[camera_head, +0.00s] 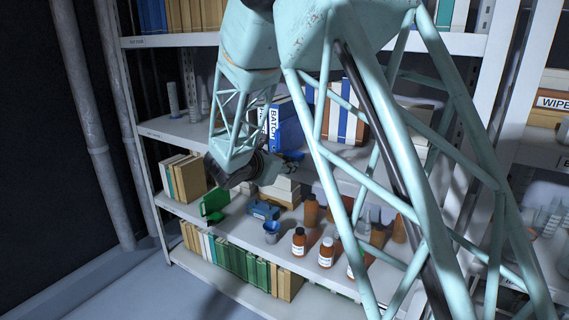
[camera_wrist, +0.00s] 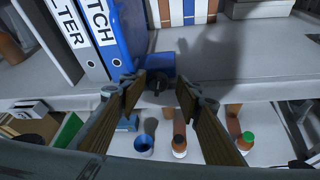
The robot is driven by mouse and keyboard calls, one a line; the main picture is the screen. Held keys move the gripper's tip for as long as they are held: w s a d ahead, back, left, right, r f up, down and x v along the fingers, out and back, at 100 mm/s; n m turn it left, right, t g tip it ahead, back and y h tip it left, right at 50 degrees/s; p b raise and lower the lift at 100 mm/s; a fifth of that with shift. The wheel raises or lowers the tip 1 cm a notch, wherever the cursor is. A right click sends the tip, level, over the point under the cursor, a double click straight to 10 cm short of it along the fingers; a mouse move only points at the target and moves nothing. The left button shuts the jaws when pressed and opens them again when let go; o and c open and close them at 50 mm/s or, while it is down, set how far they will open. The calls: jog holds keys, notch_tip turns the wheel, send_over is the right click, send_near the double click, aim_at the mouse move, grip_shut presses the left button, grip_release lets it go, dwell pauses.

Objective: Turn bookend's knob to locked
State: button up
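A blue block-like bookend (camera_wrist: 155,68) stands on the shelf beside blue binders in the wrist view. A small dark knob (camera_wrist: 158,86) shows at its front, low and near the middle; which way it is turned is too small to tell. My gripper (camera_wrist: 158,98) is open, with its two fingers apart on either side of the knob and nothing visible between them. Whether a fingertip touches the knob I cannot tell. In the head view my gripper (camera_head: 285,162) is at the middle shelf's front edge, partly hiding the bookend.
Blue binders (camera_wrist: 112,35) stand left of the bookend. White-and-blue binders (camera_head: 345,118) stand farther right. On the shelf below are a green bookend (camera_head: 213,206), a blue cup (camera_head: 271,231) and several brown bottles (camera_head: 299,242). The shelf right of the blue bookend is clear.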

jog(key=shift+r, duration=0.1)
jog(key=v, duration=0.8)
dwell(0.3)
